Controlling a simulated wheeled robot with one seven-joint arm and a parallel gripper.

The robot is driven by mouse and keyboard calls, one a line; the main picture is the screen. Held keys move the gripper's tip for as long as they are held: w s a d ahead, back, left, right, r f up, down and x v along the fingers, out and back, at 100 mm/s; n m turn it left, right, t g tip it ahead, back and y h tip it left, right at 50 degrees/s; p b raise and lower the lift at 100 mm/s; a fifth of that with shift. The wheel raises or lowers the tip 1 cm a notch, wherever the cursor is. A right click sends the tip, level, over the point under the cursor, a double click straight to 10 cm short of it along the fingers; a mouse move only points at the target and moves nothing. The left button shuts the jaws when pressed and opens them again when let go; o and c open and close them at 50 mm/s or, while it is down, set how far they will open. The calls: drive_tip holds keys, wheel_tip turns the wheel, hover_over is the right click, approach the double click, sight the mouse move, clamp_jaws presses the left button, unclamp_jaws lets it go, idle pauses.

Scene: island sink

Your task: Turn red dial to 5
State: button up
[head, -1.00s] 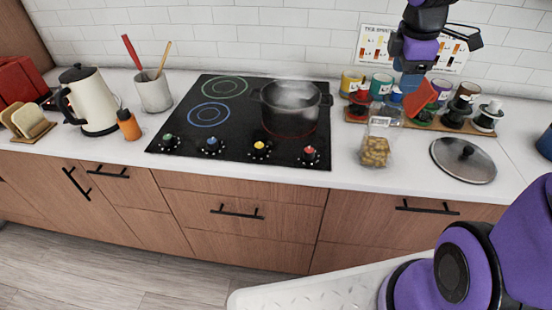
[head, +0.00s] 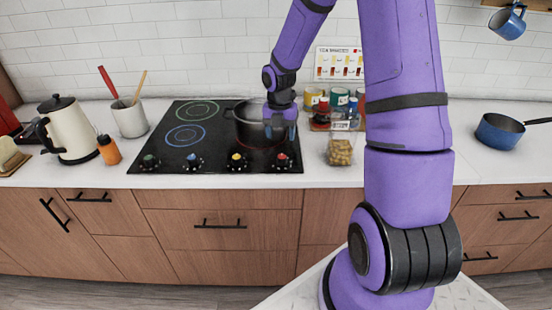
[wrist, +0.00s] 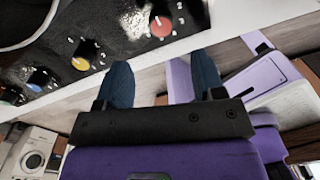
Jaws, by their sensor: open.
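The red dial (head: 282,160) is the rightmost of several colored dials on the front edge of the black cooktop. In the wrist view the red dial (wrist: 161,26) is at the top, just beyond and between the fingertips. My gripper (head: 282,124) is above the right side of the cooktop, over the pot's right side in the head view. In the wrist view my gripper (wrist: 160,75) shows two blue fingers spread apart, with nothing between them. I cannot read which number the red dial points to.
A steaming dark pot (head: 248,128) stands on the cooktop (head: 180,150). The yellow dial (head: 238,161) is left of the red one. A bag of pasta (head: 340,152) and several jars stand to the right. A kettle (head: 68,130) and an orange bottle (head: 109,150) are at the left.

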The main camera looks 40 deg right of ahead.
sight(282, 157)
wheel_tip(282, 157, down, 9)
drive_tip(key=shift+s+d+f, duration=0.15)
idle(0.4)
drive_tip(key=c, duration=0.9)
